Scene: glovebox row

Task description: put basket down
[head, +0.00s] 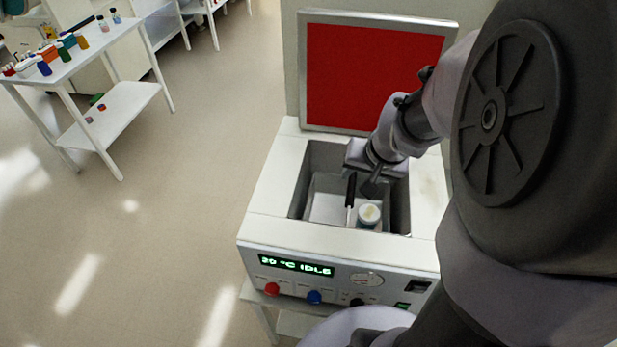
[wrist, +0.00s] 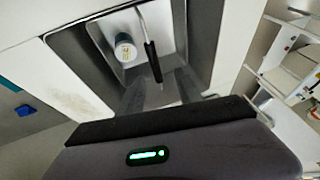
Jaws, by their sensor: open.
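The basket (head: 327,207) sits down inside the open well of a white bench machine; it also shows in the wrist view (wrist: 168,38). Its upright handle has a black grip (head: 350,190), also seen in the wrist view (wrist: 153,62). My gripper (head: 371,186) is open at the well, right beside the handle grip, with nothing held. In the wrist view its dark fingers (wrist: 158,88) are spread near the grip's end; whether they touch it is unclear.
The machine's red-faced lid (head: 372,75) stands open behind the well. Its front panel (head: 335,277) reads "20 °C IDLE" and has several coloured knobs. A white table (head: 95,45) with small bottles stands at the far left. The floor between is clear.

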